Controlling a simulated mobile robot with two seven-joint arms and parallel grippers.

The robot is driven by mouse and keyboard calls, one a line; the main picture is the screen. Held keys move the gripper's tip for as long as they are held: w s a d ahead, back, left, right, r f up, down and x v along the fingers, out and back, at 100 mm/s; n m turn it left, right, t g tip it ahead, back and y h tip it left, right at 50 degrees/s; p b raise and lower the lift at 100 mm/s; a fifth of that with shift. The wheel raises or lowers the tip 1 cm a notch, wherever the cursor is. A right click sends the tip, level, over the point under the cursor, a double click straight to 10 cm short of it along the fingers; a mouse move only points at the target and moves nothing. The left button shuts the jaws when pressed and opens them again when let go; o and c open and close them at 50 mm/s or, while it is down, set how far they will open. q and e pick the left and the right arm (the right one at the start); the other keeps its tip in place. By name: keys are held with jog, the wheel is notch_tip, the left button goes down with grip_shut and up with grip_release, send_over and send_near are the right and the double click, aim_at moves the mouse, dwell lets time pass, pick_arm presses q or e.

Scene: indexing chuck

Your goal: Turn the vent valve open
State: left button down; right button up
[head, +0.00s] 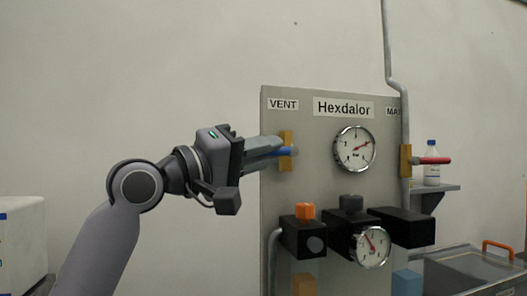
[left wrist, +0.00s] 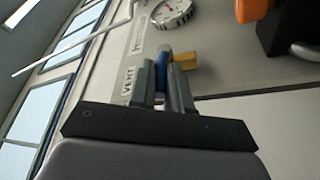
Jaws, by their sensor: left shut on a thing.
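The vent valve has a brass body (head: 287,150) on the grey panel, under the VENT label (head: 283,104). Its blue handle (head: 285,152) lies about level in the head view and sticks out to the right past the fingers. My left gripper (head: 272,149) comes in from the left and is shut on the blue handle. In the left wrist view the blue handle (left wrist: 162,72) sits between the two fingers (left wrist: 162,84), with the brass body (left wrist: 186,60) just beyond. The fingers hide part of the handle. My right gripper is not in view.
The panel (head: 330,190) also carries an upper gauge (head: 354,149), a lower gauge (head: 371,246), black blocks with an orange knob (head: 305,211) and a black knob (head: 350,203). A red-handled valve (head: 433,160) is at the right. A white bottle (head: 432,176) stands on a shelf.

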pick_arm(q)
jog(key=shift+s+r, duration=0.1)
jog(key=shift+r, duration=0.3)
dwell(0.4)
jog(key=shift+r+m+g+y, duration=0.4)
jog(key=shift+r+g+y, duration=0.1)
jog(key=shift+g+y, duration=0.2)
jog(key=shift+d+r+m+g+y, duration=0.25)
jog(key=shift+r+g+y, duration=0.25)
jog(key=shift+y, duration=0.45)
jog(key=shift+d+r+m+g+y, duration=0.15)
jog(key=shift+r+m+g+y, duration=0.2)
jog(key=shift+g+y, duration=0.45)
jog(key=shift+y, duration=0.25)
jog(key=c, duration=1.1)
grip_release()
jog(key=shift+d, duration=0.1)
jog(key=shift+w+f, duration=0.1)
jog(key=shift+w, duration=0.1)
